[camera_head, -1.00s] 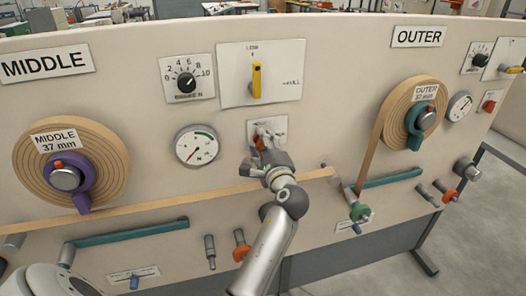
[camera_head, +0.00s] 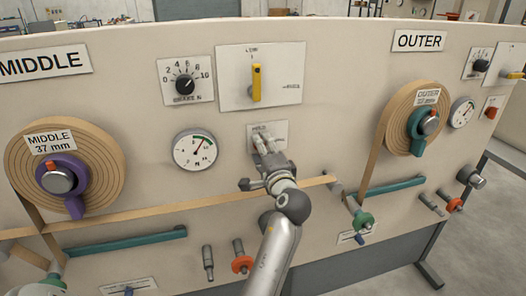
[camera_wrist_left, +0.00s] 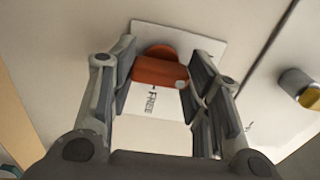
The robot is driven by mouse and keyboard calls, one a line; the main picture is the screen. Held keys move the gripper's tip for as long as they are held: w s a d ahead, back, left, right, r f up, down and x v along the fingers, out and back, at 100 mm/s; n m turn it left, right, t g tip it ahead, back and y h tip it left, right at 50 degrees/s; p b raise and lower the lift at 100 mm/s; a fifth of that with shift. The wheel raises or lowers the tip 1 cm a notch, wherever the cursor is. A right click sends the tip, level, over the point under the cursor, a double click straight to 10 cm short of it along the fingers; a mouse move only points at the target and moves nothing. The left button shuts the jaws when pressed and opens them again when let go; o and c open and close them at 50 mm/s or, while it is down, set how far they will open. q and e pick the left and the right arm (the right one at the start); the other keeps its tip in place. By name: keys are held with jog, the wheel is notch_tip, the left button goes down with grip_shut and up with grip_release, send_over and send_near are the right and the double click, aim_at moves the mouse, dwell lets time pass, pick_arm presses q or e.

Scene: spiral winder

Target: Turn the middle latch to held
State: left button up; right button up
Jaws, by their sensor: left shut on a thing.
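The middle latch, a small orange-red lever (camera_wrist_left: 160,72), sits on a white plate (camera_wrist_left: 150,132) marked FREE in the left wrist view. My left gripper (camera_wrist_left: 158,88) is shut on this latch, one finger on each side of it. In the head view my left gripper (camera_head: 265,147) reaches the white latch plate (camera_head: 281,134) from below, and its fingers hide the latch. I cannot tell exactly which mark the lever points to. My right gripper is not in view.
The middle roll (camera_head: 100,158) with its purple hub stands at left, the outer roll (camera_head: 396,121) at right. A tan tape (camera_head: 215,201) crosses the panel behind my arm. A gauge (camera_head: 195,149) is left of the latch plate, and a yellow lever (camera_head: 257,82) is above it.

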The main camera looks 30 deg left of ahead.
pick_arm(q)
jog(key=shift+f, duration=0.1)
jog(key=o, duration=1)
